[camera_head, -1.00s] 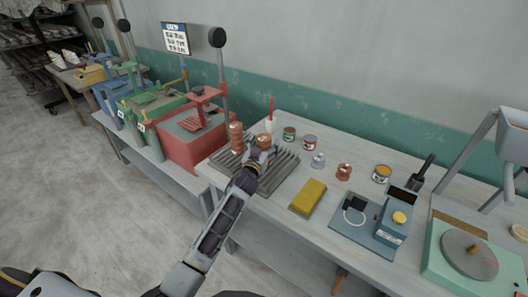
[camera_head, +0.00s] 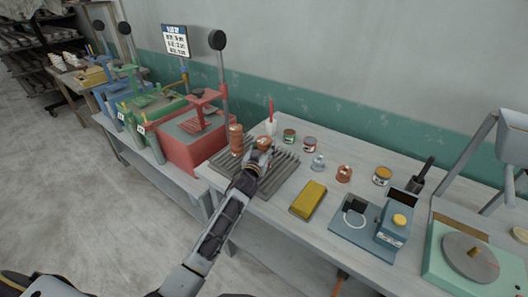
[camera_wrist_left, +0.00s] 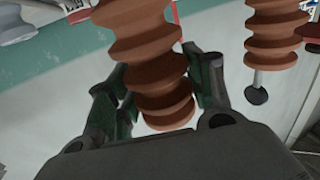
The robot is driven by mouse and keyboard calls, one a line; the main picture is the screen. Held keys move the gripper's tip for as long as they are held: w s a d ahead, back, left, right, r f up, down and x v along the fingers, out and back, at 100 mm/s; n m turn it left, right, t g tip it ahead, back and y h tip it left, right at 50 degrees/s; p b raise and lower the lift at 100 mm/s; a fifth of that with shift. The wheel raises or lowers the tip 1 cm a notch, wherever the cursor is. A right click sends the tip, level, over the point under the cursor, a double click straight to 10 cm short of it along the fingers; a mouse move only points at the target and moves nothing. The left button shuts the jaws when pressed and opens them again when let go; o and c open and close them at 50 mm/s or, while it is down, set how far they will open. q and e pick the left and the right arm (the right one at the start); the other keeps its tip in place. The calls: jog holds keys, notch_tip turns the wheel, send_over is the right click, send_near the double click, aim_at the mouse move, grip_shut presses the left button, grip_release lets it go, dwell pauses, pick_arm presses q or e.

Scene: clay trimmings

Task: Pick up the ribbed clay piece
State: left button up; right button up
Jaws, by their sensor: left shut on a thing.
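A ribbed terracotta-brown clay piece (camera_wrist_left: 158,85) sits between the two dark fingers of my left gripper (camera_wrist_left: 160,92) in the left wrist view, and the fingers are shut on it. In the head view my left gripper (camera_head: 257,157) is over the grey slatted rack, and the top of the held piece (camera_head: 264,142) shows just beyond it. I cannot tell whether the held piece touches the rack. A second ribbed brown piece (camera_head: 236,140) stands upright just left of it; a similar one shows at upper right in the wrist view (camera_wrist_left: 277,40). My right gripper is not in view.
The grey slatted rack (camera_head: 277,176) lies on the pale bench. Several small tins, a yellow block (camera_head: 309,198) and a blue scale (camera_head: 392,224) stand to the right. A red press (camera_head: 192,145) stands close on the left. The wall is behind.

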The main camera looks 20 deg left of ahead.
pick_arm(q)
jog(key=shift+r, duration=0.15)
jog(key=shift+r, duration=0.75)
notch_tip(320, 180, up, 8)
jog(key=shift+r, duration=0.2)
jog(key=shift+s+f, duration=0.1)
jog(key=shift+f, duration=0.1)
